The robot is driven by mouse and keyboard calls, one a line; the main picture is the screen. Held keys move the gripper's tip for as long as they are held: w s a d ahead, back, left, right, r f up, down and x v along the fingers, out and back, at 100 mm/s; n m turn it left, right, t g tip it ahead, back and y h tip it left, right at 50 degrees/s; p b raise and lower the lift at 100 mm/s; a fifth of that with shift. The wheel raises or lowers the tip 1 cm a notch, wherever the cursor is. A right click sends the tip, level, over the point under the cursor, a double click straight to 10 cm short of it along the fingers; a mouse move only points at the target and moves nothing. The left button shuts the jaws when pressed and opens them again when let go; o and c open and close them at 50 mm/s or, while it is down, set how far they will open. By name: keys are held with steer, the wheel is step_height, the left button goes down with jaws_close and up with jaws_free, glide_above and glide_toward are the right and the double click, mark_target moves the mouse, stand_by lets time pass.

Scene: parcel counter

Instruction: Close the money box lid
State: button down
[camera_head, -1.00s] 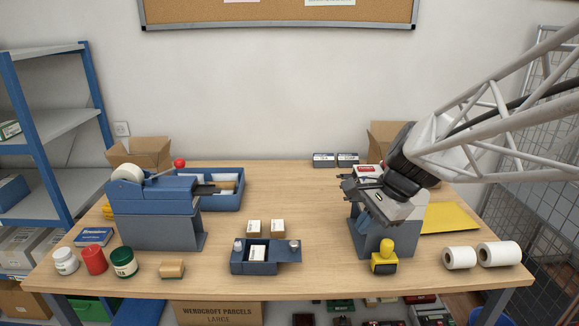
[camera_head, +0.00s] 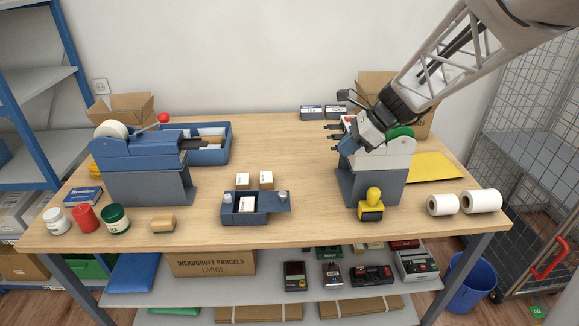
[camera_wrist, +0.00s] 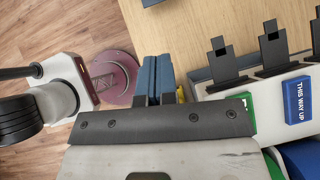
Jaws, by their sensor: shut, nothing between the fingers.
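A small dark-blue open box (camera_head: 240,217), which I take to be the money box, sits near the table's front middle. A white-labelled item (camera_head: 247,205) lies inside. A flat blue plate (camera_head: 275,207), apparently its lid, sticks out to the right, leaving the compartment uncovered. My gripper (camera_head: 365,144) is well to the right and higher, in front of the grey label stand. In the wrist view its two blue fingers (camera_wrist: 152,80) are together and empty. The money box is not in the wrist view.
The grey stand (camera_head: 370,180) with dark prongs is close to my gripper; its blue label (camera_wrist: 298,100) shows in the wrist view. Two cartons (camera_head: 266,180) sit behind the box. The blue tape dispenser (camera_head: 145,165) is left.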

steer(key=shift+a+f, duration=0.1)
glide_toward(269, 202)
steer(key=f, duration=0.2)
steer(key=w+d+f, duration=0.1)
steer(key=shift+d+f, duration=0.1)
steer(key=shift+f, duration=0.2)
stand_by(0.5)
stand_by(0.4)
steer(key=shift+w+a, duration=0.15)
steer(key=shift+a, duration=3.7)
steer(key=shift+d+r, duration=0.1)
steer(key=v, duration=2)
